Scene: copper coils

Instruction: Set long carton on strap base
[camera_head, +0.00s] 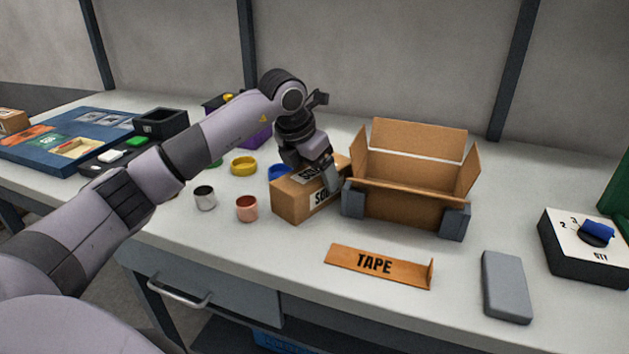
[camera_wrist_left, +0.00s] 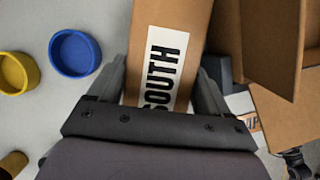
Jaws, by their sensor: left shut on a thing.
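The long carton (camera_head: 290,203) is a brown box with a white label reading SOUTH in the left wrist view (camera_wrist_left: 168,62). It is at the middle of the table, just left of the open cardboard box. My left gripper (camera_head: 328,178) comes down from above and is shut across the carton, one finger on each side of it in the left wrist view (camera_wrist_left: 165,85). I cannot tell whether the carton touches the table. I cannot make out for sure which thing is the strap base. My right gripper is not in view.
The open box (camera_head: 405,205) has grey corner blocks. A TAPE sign (camera_head: 378,266), a grey block (camera_head: 507,286) and a dial box (camera_head: 585,248) lie in front and right. Silver (camera_head: 204,198), copper (camera_head: 246,208), yellow (camera_head: 243,165) and blue (camera_head: 279,171) rings stand left. A blue board (camera_head: 40,158) lies far left.

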